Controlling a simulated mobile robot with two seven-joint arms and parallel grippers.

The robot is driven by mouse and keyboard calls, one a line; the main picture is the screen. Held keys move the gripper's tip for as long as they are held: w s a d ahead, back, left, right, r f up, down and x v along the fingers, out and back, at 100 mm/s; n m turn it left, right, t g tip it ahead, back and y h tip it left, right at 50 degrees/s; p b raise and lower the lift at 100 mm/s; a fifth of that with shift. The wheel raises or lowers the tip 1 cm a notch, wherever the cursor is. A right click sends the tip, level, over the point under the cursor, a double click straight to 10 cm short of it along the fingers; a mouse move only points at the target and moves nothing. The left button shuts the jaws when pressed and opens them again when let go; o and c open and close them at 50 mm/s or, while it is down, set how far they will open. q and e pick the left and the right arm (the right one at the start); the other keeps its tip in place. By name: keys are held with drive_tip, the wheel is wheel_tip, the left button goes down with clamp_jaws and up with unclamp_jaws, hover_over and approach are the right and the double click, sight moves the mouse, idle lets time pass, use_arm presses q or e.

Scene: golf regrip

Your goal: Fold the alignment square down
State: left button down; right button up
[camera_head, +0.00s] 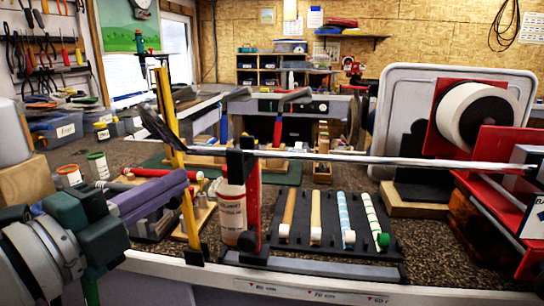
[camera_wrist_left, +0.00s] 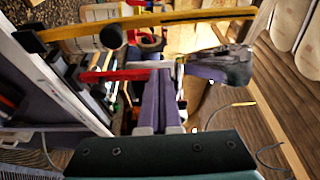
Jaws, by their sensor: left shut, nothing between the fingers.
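The alignment square looks to be the long yellow bar (camera_head: 190,222), standing nearly upright left of the club clamp, with a black foot at the table's front edge. The yellow bar also crosses the top of the left wrist view (camera_wrist_left: 170,19). My left gripper (camera_head: 186,180), with purple fingers, is shut and empty beside the bar's left side; contact is unclear. Its fingers show in the left wrist view (camera_wrist_left: 160,78). A golf club shaft (camera_head: 330,158) runs level behind the bar through a black and red clamp (camera_head: 242,180). My right gripper is not seen.
A bottle (camera_head: 231,210) stands close right of the bar. A dark tray (camera_head: 330,238) with several grips lies in front of the shaft. A red tape stand with a white roll (camera_head: 478,115) is at the right. Small cups (camera_head: 97,165) stand at the left.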

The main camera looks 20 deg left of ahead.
sight(174, 168)
use_arm(q)
drive_tip(key=w+a, duration=0.2)
drive_tip(key=w, duration=0.1)
drive_tip(key=w+a, duration=0.1)
drive_tip(key=w, duration=0.1)
drive_tip(key=shift+p, duration=0.4)
drive_tip(key=shift+a, duration=0.15)
drive_tip(key=shift+a+f, duration=0.1)
